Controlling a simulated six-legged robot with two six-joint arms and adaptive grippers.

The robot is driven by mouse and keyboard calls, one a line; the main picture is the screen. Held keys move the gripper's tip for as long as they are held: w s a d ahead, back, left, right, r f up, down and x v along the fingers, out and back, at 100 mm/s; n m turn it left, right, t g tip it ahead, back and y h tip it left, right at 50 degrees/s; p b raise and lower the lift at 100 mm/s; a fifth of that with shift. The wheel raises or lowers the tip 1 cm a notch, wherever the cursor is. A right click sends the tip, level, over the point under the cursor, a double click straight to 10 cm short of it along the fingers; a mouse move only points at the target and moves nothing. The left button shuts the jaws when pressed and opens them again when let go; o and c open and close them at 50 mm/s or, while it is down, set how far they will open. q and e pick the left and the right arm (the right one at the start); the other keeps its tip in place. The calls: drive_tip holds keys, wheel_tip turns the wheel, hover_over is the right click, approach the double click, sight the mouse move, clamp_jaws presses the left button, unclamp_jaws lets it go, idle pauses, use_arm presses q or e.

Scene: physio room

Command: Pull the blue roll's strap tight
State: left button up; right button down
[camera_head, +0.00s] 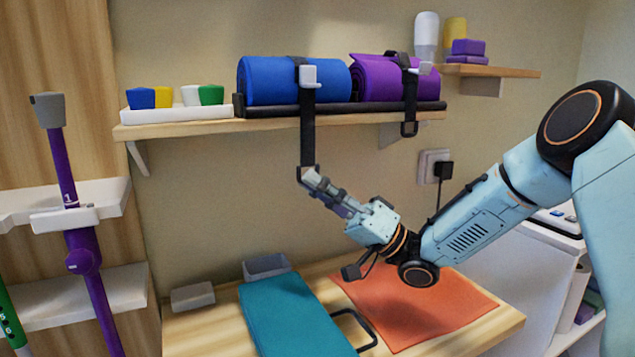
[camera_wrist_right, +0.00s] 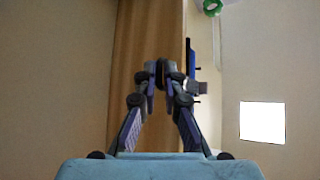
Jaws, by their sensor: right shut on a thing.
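The blue roll (camera_head: 265,80) lies on a black rack on the wall shelf in the head view. Its black strap (camera_head: 307,135) passes over it through a grey buckle (camera_head: 308,76) and hangs straight down past the shelf edge. My right gripper (camera_head: 310,178) is shut on the strap's lower end, below the shelf. In the right wrist view its fingers (camera_wrist_right: 162,75) come together on a small dark piece. A slim blue part of the roll (camera_wrist_right: 189,55) shows beyond them there. My left gripper is not in view.
A purple roll (camera_head: 375,80) with its own hanging strap lies right of the blue one. The wooden shelf (camera_head: 190,128) juts out above my gripper. Below are a teal mat (camera_head: 290,315) and an orange mat (camera_head: 420,305) on a table.

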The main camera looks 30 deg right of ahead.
drive_tip(key=shift+a+f, duration=0.1)
drive_tip(key=shift+f, duration=0.15)
drive_tip(key=c, duration=1.5)
unclamp_jaws()
drive_tip(key=shift+o, duration=0.3)
drive_tip(key=v, duration=1.2)
